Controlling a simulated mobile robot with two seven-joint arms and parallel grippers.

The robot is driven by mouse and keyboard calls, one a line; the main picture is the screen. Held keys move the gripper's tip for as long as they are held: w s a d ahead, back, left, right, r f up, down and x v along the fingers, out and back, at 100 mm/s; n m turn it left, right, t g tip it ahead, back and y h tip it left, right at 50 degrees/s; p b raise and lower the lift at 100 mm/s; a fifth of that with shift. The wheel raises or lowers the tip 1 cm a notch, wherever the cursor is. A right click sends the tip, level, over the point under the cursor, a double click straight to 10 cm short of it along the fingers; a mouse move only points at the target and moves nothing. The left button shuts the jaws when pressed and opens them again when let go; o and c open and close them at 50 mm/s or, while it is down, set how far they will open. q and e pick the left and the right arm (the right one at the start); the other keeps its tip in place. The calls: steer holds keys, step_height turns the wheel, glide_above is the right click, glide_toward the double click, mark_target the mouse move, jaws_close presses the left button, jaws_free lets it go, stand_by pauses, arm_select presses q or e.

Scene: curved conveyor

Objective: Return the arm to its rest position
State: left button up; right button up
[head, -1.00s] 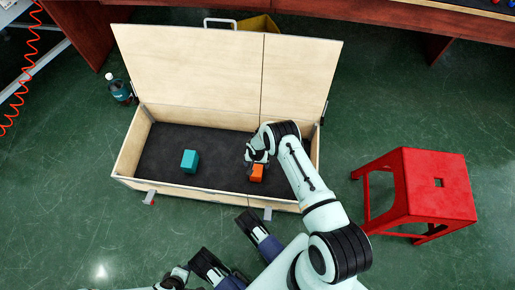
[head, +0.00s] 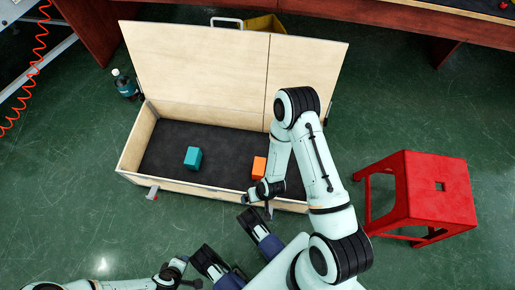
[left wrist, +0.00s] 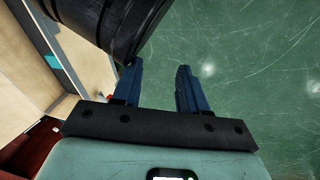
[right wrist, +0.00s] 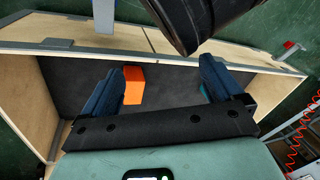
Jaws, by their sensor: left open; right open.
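The orange block (head: 259,167) rests on the dark floor of the open wooden box (head: 180,187), in its right half. It also shows in the right wrist view (right wrist: 134,86), apart from the fingers. A teal block (head: 192,158) lies in the left half. My right gripper (head: 262,198) is open and empty, over the box's front edge, nearer to me than the orange block. Its spread fingers show in the right wrist view (right wrist: 160,82). My left gripper (head: 184,279) is low at the front left, outside the box; its fingers are open and empty in the left wrist view (left wrist: 158,78).
The box's lid (head: 225,75) stands raised at the back. A red stool (head: 437,188) stands right of my right arm. A dark bottle (head: 125,86) stands left of the box. The green floor at the front left is clear.

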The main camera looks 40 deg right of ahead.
steer(key=shift+s+a+r, duration=0.2)
steer(key=shift+s+r, duration=0.3)
steer(key=shift+s, duration=0.1)
arm_select(q)
steer(key=s+d+r+g+p, duration=0.1)
steer(key=s+d+r+p, duration=0.1)
steer(key=r+p, duration=0.5)
steer(key=s+d+r+g+h+p, duration=0.1)
steer(key=s+r+p, duration=0.2)
steer(key=r+p, duration=0.4)
steer(key=s+d+r+m+g+p, duration=0.1)
steer(key=s+d+r+p, duration=0.1)
steer(key=r+p, duration=0.5)
step_height(320, 180, up, 2)
steer(key=shift+s+d+r+h+p, duration=0.1)
steer(key=shift+s+d+h+p, duration=0.3)
steer(key=shift+s, duration=0.2)
arm_select(e)
steer(key=s+a+r+g, duration=0.1)
steer(key=s+a+r, duration=0.1)
steer(key=r, duration=0.5)
steer(key=s+a+r+n+g+y, duration=0.1)
steer(key=s+r, duration=0.2)
steer(key=r, duration=0.5)
steer(key=s+a+r+g, duration=0.1)
steer(key=s+a+r, duration=0.1)
steer(key=r, duration=0.6)
steer(key=shift+s+a+y, duration=0.3)
steer(key=shift+s, duration=0.3)
steer(key=shift+c, duration=0.2)
